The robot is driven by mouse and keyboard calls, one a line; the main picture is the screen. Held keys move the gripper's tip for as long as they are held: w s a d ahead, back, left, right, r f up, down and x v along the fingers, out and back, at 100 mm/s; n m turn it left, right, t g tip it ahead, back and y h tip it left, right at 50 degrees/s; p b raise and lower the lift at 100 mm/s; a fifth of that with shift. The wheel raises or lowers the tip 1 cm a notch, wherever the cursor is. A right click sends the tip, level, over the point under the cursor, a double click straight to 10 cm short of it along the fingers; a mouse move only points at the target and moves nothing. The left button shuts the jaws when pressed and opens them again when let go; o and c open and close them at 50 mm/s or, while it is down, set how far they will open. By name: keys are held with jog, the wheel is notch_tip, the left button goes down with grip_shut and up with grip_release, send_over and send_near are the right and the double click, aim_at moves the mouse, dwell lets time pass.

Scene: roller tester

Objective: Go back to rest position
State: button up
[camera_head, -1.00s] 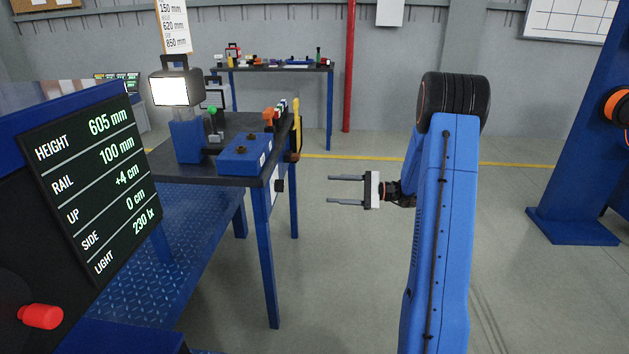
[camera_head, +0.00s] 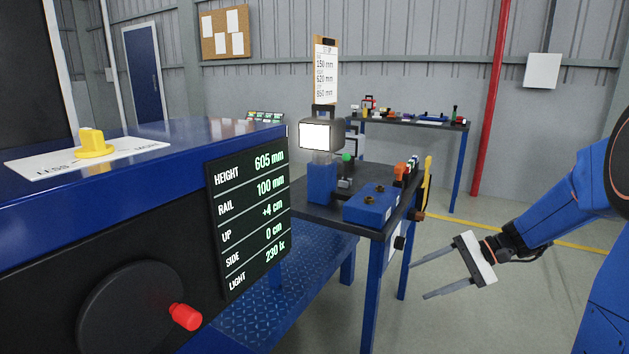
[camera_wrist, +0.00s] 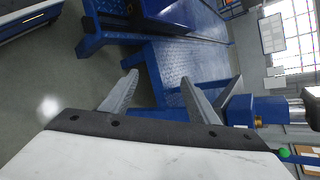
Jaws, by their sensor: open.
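My gripper (camera_head: 440,274) is at the right of the head view, its two grey fingers spread and pointing left. Nothing is between the fingers. It is in the air to the right of the dark-topped workbench (camera_head: 290,194), apart from it. The wrist view shows both fingers (camera_wrist: 157,92) apart, with the blue bench frame and a blue diamond-plate platform beyond them. My blue arm reaches in from the right edge of the head view.
A black display panel (camera_head: 250,215) and a red knob (camera_head: 186,317) are at the left on a blue-topped machine. A blue box (camera_head: 370,206) and a lamp (camera_head: 321,136) stand on the bench. A red pipe (camera_head: 490,100) rises behind. Floor right of the bench is clear.

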jog(key=s+a+r+n+g+h, duration=0.1)
jog(key=s+a+n+h, duration=0.1)
jog(key=s, duration=0.4)
jog(key=s+a+n+h, duration=0.2)
jog(key=s+h, duration=0.1)
jog(key=s, duration=0.4)
jog(key=s+d+n+t+h, duration=0.2)
jog(key=s+h, duration=0.1)
jog(key=s, duration=0.3)
jog(key=s+d+n+t+h, duration=0.2)
jog(key=s+h, duration=0.1)
jog(key=s, duration=0.4)
jog(key=shift+r+n+h, duration=0.3)
jog(key=shift+r+n, duration=0.1)
jog(key=shift+r, duration=0.05)
